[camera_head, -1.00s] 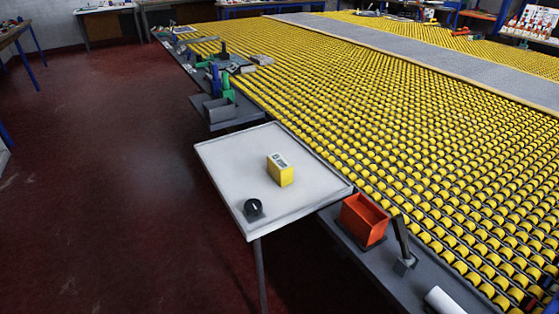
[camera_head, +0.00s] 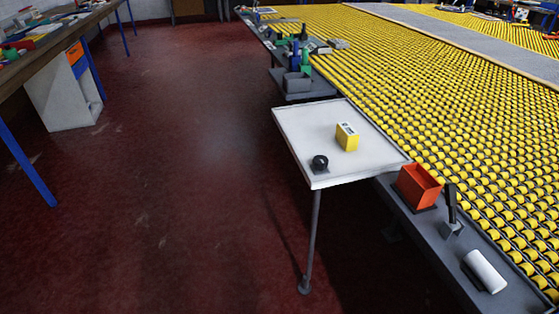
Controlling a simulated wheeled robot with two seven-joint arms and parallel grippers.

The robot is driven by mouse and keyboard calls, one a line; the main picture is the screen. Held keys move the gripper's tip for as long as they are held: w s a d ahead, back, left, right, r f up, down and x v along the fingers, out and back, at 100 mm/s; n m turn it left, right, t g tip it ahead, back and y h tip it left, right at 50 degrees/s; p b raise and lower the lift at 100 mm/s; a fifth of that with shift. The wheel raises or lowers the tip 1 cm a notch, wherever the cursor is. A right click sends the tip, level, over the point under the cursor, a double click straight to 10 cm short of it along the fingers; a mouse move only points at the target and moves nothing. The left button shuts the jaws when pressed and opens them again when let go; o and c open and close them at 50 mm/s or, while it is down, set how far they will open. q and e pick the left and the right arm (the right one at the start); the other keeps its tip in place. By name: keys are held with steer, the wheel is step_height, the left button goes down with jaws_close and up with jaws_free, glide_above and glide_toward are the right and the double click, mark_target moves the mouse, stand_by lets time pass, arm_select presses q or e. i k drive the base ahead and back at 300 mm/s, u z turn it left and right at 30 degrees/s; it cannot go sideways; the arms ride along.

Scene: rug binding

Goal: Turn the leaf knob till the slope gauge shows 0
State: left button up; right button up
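A pale leaf table (camera_head: 306,121) with a raised rim stands on a grey leg beside the large roller bed. A small black knob (camera_head: 320,163) sits near its front left corner. A yellow box-shaped device (camera_head: 347,138) with a light top face stands near the middle of the leaf; it may be the slope gauge, but its reading is too small to tell. Neither of my grippers shows in the head view.
The roller bed (camera_head: 450,110) with yellow rollers fills the right. Its grey side ledge (camera_head: 430,222) carries an orange bin (camera_head: 418,187), a dark lever (camera_head: 452,205) and a white roll (camera_head: 484,271). A workbench (camera_head: 55,40) stands at left. The red floor (camera_head: 180,180) between is clear.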

mark_target(320, 162)
steer(key=u, duration=0.55)
steer(key=i, duration=0.9)
steer(key=z, duration=2.2)
